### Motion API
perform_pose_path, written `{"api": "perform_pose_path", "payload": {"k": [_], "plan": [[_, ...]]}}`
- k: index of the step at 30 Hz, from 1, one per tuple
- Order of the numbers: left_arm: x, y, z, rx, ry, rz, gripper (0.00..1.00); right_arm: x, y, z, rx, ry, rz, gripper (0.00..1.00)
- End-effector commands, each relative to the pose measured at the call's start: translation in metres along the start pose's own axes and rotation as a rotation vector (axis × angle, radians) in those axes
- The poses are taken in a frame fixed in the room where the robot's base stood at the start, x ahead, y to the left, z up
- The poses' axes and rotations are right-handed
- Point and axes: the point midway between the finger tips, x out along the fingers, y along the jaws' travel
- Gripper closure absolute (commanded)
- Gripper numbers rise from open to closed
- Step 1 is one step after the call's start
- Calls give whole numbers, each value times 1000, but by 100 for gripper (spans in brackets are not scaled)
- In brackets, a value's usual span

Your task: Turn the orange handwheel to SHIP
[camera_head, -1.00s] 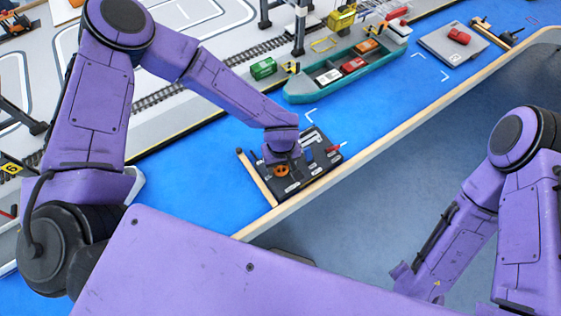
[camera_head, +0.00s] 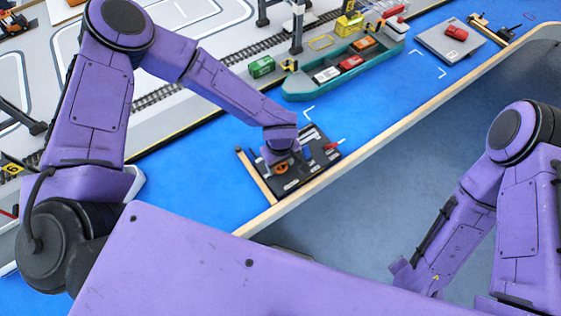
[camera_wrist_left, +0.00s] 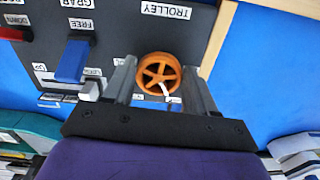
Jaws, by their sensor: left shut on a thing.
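The orange handwheel (camera_wrist_left: 158,72) has spokes and a white pointer mark, which points down and slightly right in the left wrist view. It sits on the dark control panel (camera_head: 317,172), where it also shows in the head view (camera_head: 281,168). My left gripper (camera_wrist_left: 159,75) has one finger on each side of the wheel and is shut on it. In the head view the gripper (camera_head: 280,158) comes down onto the panel from above. A TROLLEY label (camera_wrist_left: 165,10) reads upside down. Small labels by the wheel are partly hidden by the fingers; I cannot make out SHIP.
A blue lever (camera_wrist_left: 72,62) and a red lever (camera_wrist_left: 14,33) stand beside the wheel on the panel. A wooden strip (camera_head: 257,178) borders it. Beyond are a teal ship (camera_head: 300,91) with containers and a green container (camera_head: 262,66). My right arm is clear of the table.

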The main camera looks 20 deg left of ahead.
Motion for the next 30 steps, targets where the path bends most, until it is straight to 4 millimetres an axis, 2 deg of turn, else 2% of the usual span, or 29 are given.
{"api": "perform_pose_path", "payload": {"k": [1,2,3,4,14,17,24,27,30], "plan": [[0,1,-4,-5,8,1,74,0,0,0,0,0,0,57],[0,1,-4,-5,8,1,34,0,0,0,0,0,0,57],[0,1,-4,-5,7,1,21,0,0,0,0,0,0,57],[0,0,-4,-4,6,1,18,0,0,0,0,0,0,57],[-5,1,-2,-2,3,2,18,1,0,0,0,0,0,57],[-22,1,-2,-2,4,5,18,4,0,2,0,0,0,57],[-78,1,-4,-4,4,5,18,11,-1,5,0,0,0,57],[-95,1,-4,-4,4,4,18,12,-1,5,0,0,0,57],[-103,0,-4,-4,2,1,18,12,-1,5,0,0,0,57]]}}
